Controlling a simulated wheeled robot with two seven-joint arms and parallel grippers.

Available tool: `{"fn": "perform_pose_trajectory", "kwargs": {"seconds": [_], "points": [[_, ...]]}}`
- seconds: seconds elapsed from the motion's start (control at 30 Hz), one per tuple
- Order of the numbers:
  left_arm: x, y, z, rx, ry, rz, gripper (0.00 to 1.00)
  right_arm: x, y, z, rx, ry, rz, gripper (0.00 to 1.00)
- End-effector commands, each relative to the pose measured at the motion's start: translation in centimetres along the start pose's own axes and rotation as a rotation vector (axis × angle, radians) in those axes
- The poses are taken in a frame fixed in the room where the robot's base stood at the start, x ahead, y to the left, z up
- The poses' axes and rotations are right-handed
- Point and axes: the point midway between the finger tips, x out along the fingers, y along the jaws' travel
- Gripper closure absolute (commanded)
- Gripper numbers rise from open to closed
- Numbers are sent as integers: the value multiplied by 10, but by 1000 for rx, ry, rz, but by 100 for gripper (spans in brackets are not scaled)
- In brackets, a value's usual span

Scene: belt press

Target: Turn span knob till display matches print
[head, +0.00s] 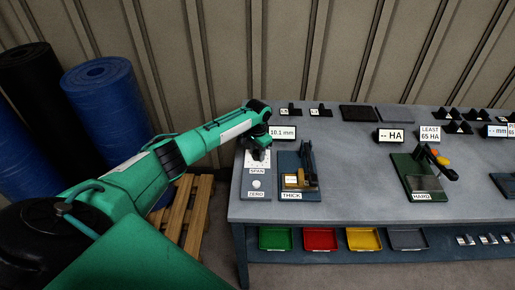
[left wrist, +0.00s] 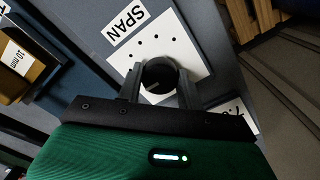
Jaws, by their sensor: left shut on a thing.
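My left gripper (head: 259,153) reaches down over the knob panel at the table's left end. In the left wrist view, its two fingers (left wrist: 160,82) are closed on the sides of the dark round span knob (left wrist: 158,73), beside the SPAN label (left wrist: 126,27) and an arc of dots. In the head view the gripper mostly hides this knob. The thickness display (head: 283,132) reads 10.1 mm. The block (left wrist: 22,68) in the thickness gauge (head: 298,183) bears a print that looks like 10 mm. My right gripper is out of view.
The pale ZERO knob (head: 256,184) sits just in front of SPAN. A hardness gauge (head: 422,177) and its display (head: 389,135), reading "-- HA", stand further right on the table (head: 350,200). Coloured trays (head: 320,239) lie on the shelf below. Blue rolls (head: 105,110) stand at left.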

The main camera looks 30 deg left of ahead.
Motion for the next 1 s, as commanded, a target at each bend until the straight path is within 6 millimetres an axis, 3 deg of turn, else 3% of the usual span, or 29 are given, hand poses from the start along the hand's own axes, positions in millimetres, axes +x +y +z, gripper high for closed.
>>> {"fn": "perform_pose_trajectory", "kwargs": {"seconds": [0.3,0.83,0.87,0.93,1.0], "points": [[-2,0,-1,-127,2,-1,86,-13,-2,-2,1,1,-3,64],[-1,-1,-1,-153,3,-1,86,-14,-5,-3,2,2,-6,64],[-1,-1,-1,-153,3,-1,59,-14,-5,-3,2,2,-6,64],[-1,-1,-1,-152,3,-1,45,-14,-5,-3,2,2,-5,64],[-1,0,-1,-152,3,-1,41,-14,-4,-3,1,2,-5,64]]}}
